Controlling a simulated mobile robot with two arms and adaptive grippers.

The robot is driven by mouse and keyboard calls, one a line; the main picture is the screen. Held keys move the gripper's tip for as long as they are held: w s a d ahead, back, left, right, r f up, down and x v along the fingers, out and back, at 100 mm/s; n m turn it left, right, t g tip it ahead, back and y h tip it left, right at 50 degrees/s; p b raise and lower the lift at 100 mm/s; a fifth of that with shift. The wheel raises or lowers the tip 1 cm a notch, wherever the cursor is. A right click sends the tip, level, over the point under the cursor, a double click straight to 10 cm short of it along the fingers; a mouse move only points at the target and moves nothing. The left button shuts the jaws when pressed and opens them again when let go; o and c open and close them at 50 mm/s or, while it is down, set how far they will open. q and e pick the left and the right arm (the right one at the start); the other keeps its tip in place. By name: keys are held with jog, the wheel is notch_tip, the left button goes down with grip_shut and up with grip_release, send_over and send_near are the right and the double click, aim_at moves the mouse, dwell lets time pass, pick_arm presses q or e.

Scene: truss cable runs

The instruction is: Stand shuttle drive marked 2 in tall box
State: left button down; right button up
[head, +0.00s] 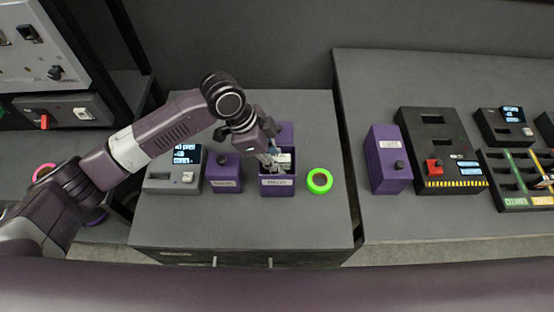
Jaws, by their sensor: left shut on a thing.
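An open purple box (277,188) with a label on its front stands on the middle grey table. My left gripper (273,160) is right at its mouth, pointing down, and is shut on a small pale piece (285,158) at the box opening. This may be the shuttle drive, but no number on it can be read. The fingers partly cover it, and I cannot tell how deep it sits or whether it touches the box. My right gripper is not in view.
A small purple box with a black knob (224,175) and a grey device with a screen (174,172) stand left of the open box. A green ring (319,181) lies right of it. The right table holds a taller purple box (387,160) and black panels (440,148).

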pick_arm(q)
jog(key=shift+f, duration=0.55)
jog(key=c, duration=1.7)
grip_release()
jog(key=shift+c, duration=1.3)
notch_tip(320, 180, up, 8)
jog(key=p, duration=0.7)
jog(key=shift+f+p, duration=0.2)
jog(key=shift+p, duration=0.1)
jog(key=shift+f, duration=0.1)
